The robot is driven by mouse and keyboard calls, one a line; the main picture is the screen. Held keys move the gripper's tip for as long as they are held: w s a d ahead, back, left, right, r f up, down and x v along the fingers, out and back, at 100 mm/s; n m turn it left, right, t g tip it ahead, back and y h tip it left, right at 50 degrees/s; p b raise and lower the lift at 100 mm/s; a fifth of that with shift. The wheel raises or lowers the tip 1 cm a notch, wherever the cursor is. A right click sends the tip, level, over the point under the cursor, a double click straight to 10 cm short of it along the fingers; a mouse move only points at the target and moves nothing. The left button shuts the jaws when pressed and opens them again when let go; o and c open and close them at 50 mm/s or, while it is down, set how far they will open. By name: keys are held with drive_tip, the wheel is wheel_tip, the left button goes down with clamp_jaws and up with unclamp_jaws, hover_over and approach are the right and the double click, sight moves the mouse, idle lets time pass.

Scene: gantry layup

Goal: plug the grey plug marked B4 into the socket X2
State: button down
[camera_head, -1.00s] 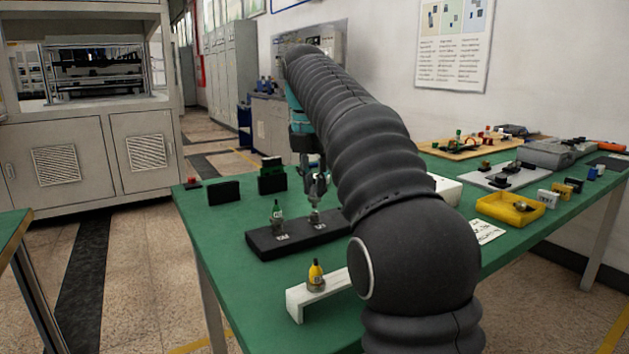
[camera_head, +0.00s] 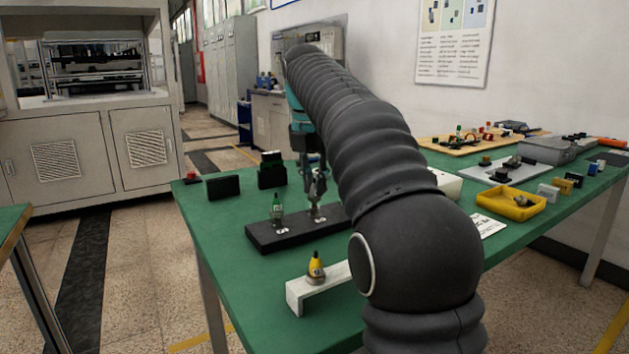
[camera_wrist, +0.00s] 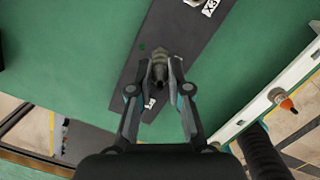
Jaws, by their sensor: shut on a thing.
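My gripper (camera_head: 316,188) is shut on a grey plug, seen end-on between the fingertips in the wrist view (camera_wrist: 159,70). The plug's marking is not readable. The plug is upright over the right part of a black socket block (camera_head: 262,241), beside a white label (camera_head: 319,219). I cannot tell whether it is seated or just above the block. A green plug (camera_head: 277,210) stands on the block's left part. In the wrist view the block (camera_wrist: 185,35) runs under the fingers, with a label reading X3 (camera_wrist: 208,6) at the top. I cannot read an X2 label.
Black blocks (camera_head: 223,187) and a red button (camera_head: 191,176) are behind left. A yellow tray (camera_head: 485,205) and small parts are at right. Green tabletop left of the socket block is clear.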

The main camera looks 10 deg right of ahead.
sight(312, 197)
drive_tip(key=shift+f+b, duration=0.4)
drive_tip(key=shift+f, duration=0.4)
drive_tip(key=c, duration=1)
unclamp_jaws()
drive_tip(key=shift+r, duration=0.2)
drive_tip(key=shift+s+a+r, duration=0.15)
drive_tip(key=shift+r, duration=1.05)
drive_tip(key=shift+s+a+r, duration=0.1)
drive_tip(key=shift+r, duration=1.05)
drive_tip(key=shift+s+a+r, duration=0.15)
drive_tip(key=shift+r, duration=1.05)
